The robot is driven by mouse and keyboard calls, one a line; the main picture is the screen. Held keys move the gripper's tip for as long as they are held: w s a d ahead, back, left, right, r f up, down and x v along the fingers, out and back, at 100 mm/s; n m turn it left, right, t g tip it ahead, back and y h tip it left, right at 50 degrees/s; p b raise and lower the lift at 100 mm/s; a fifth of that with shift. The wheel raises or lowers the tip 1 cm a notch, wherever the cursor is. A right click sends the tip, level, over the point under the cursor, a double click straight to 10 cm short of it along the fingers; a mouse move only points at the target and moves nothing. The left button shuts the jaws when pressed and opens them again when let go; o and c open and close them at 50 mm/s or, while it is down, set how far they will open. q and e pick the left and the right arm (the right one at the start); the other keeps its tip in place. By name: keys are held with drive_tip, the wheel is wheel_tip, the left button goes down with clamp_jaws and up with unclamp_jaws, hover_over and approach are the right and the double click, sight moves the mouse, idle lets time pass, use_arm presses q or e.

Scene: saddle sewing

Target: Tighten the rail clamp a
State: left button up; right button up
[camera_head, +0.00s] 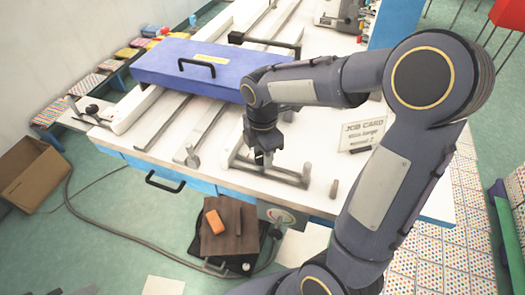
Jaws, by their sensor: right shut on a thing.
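My right gripper (263,160) reaches down to the front part of the white table (345,205). It is shut on a small grey upright part at the left end of a low grey bar, which looks like a rail clamp (283,176). The gripper hides most of that part, and no label shows which clamp it is. A grey post (306,173) stands at the bar's right end. My left gripper is not in view.
A blue case (190,68) with a black handle lies across the rails behind. A job card (361,135) stands right of the gripper, and a small peg (334,188) stands near the front edge. An orange block (214,221) sits on a brown stand below.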

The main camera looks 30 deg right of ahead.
drive_tip(key=m, duration=0.4)
drive_tip(key=shift+m, duration=2.1)
drive_tip(key=o, duration=1)
drive_tip(key=shift+r, duration=0.15)
wheel_tip(320, 180, up, 8)
drive_tip(key=shift+f+p, duration=0.2)
drive_tip(key=shift+p, duration=0.1)
